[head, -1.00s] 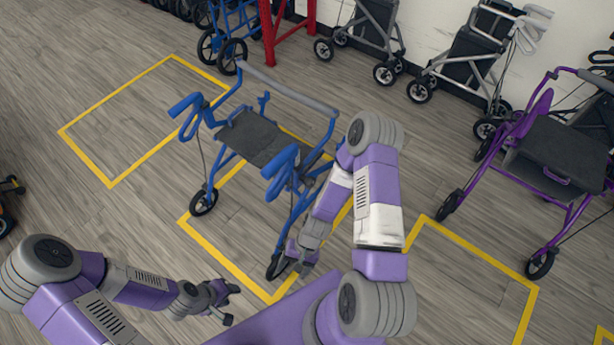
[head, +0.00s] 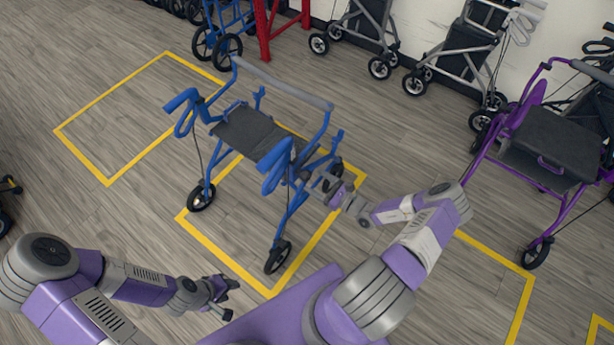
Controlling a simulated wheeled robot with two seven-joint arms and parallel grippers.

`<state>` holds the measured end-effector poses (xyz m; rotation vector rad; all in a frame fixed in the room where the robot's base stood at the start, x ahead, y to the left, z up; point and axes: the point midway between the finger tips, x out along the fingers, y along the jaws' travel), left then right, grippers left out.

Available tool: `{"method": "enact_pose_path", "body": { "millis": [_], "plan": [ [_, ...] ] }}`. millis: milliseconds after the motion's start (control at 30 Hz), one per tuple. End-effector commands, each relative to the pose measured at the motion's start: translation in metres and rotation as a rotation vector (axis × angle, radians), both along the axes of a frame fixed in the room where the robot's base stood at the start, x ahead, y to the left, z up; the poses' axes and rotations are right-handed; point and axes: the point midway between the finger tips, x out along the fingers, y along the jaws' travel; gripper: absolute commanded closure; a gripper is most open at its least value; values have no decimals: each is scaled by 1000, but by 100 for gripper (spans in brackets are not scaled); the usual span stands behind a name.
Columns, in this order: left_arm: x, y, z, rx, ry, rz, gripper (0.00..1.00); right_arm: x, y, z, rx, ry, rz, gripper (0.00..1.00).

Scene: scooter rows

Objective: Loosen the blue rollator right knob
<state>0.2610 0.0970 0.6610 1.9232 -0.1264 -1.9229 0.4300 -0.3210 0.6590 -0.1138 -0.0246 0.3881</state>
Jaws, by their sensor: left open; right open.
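The blue rollator (head: 249,130) stands upright in the middle of the head view, with a dark seat, a grey backrest bar and blue handles. My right gripper (head: 312,181) is open beside the rollator's right side, close to the right handle (head: 277,168) and the frame tube under it. I cannot tell whether it touches the frame. The right knob is too small to make out, or is hidden near the gripper. My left gripper (head: 228,298) is open and empty, low over the floor at the lower left, apart from the rollator.
Yellow floor lines (head: 227,252) mark bays around the rollator. A purple rollator (head: 550,150) stands at the right. Grey rollators (head: 465,55) line the wall, and a red frame (head: 268,30) stands at the back.

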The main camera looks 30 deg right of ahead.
Motion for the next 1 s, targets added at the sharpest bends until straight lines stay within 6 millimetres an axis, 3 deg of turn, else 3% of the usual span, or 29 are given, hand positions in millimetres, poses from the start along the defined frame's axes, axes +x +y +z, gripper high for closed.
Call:
{"method": "enact_pose_path", "body": {
  "millis": [300, 667, 1000],
  "plan": [
    [0, 0, -9, 0, 0, 0, 57, 40, 17, -1, -1, 0, 3, 28],
    [0, 0, -9, 0, 0, 0, 57, 44, 19, 0, -1, 1, 3, 29],
    [0, 0, -9, 0, 0, 0, 57, 44, 19, 0, -1, 1, 4, 81]
  ]
}}
